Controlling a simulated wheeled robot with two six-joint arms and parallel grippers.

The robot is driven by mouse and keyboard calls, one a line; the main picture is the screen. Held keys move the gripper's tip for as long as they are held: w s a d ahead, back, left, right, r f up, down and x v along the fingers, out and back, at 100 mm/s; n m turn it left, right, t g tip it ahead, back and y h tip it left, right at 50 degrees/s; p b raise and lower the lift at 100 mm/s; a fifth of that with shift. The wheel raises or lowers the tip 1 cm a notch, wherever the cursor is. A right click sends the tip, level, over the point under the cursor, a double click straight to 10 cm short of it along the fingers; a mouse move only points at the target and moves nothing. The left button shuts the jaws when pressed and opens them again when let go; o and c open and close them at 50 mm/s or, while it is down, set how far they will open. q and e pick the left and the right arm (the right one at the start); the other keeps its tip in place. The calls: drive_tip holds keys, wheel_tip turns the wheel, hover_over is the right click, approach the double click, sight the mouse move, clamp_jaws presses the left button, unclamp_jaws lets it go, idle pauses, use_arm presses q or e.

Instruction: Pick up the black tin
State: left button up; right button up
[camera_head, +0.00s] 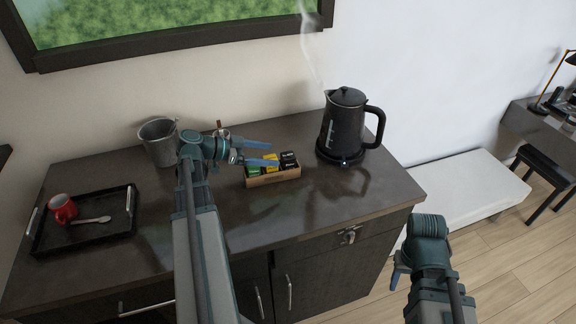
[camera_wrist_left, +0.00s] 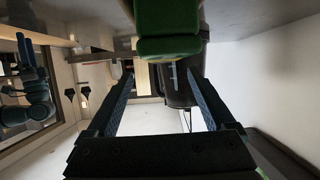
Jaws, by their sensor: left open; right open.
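The black tin (camera_head: 289,158) stands at the right end of a small wooden box (camera_head: 273,177), beside a yellow tin (camera_head: 269,165) and a green tin (camera_head: 253,171). My left gripper (camera_head: 263,152) is open and empty, with its fingers just left of the black tin and over the other tins. In the left wrist view, which looks upside down, a green tin (camera_wrist_left: 168,28) shows above the open left gripper (camera_wrist_left: 160,82); I cannot make out the black tin there. My right gripper (camera_head: 399,272) is open, out in front of the cabinet, away from the tins.
A steaming black kettle (camera_head: 343,128) stands on its base right of the box and also shows in the left wrist view (camera_wrist_left: 177,86). A metal bucket (camera_head: 158,143) is behind my left arm. A black tray (camera_head: 100,235) with a red mug (camera_head: 62,208) and spoon (camera_head: 91,220) lies at left.

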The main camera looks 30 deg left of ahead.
sight(286, 155)
use_arm(q)
drive_tip(key=b+x, duration=0.2)
drive_tip(key=x, duration=0.3)
drive_tip(key=shift+w+a+f, duration=0.1)
drive_tip(key=shift+w, duration=0.15)
clamp_jaws()
